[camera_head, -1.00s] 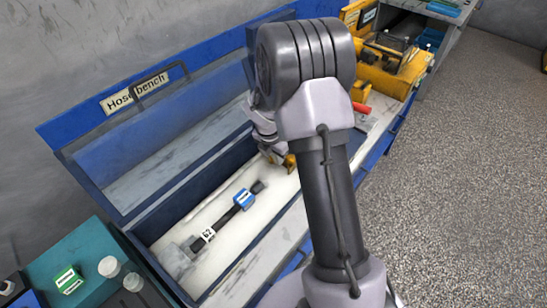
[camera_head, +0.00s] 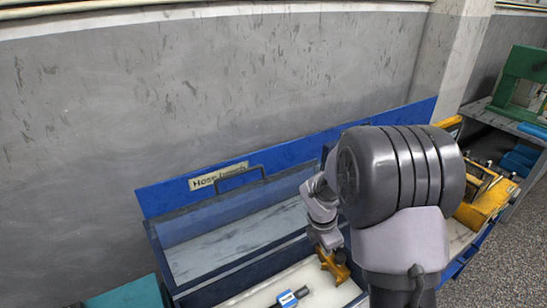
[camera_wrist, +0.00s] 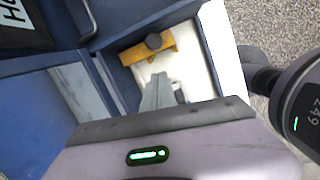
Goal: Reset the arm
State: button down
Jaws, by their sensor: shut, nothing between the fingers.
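My gripper (camera_wrist: 158,80) is shut and empty in the wrist view, its grey fingers pointing at a yellow bracket (camera_wrist: 140,52) with a dark round knob. The bracket sits on the white floor of the blue bench box. In the head view my gripper (camera_head: 325,243) hangs over the box, just above the yellow bracket (camera_head: 334,268). Whether the fingers touch the bracket cannot be told. My arm's large grey joint covers the right part of the box.
The blue hose bench (camera_head: 160,200) has a raised clear lid with a handle (camera_head: 240,180). A blue-labelled part (camera_head: 288,299) lies in the box. Yellow equipment (camera_head: 485,200) stands at the right, beyond my arm. Grey floor (camera_head: 505,255) is clear at the right edge.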

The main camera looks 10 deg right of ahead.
jog(key=s+a+r+m+t+y+b, duration=0.1)
jog(key=s+a+r+m+b, duration=0.1)
jog(key=s+a+r+m, duration=0.35)
jog(key=s+a+r+m+t+y+b, duration=0.1)
jog(key=s+a+r+m+t+b, duration=0.1)
jog(key=s+r+m, duration=0.65)
jog(key=s+a+m+y+b, duration=0.1)
jog(key=s+a+m, duration=0.2)
jog(key=s+m, duration=0.2)
jog(key=s+a+r+m+t+y+b, duration=0.1)
jog(key=s+a+m, duration=0.2)
jog(key=s+m, duration=0.2)
jog(key=shift+s+r+m, duration=0.25)
jog(key=shift+m, duration=0.05)
jog(key=shift+d, duration=0.1)
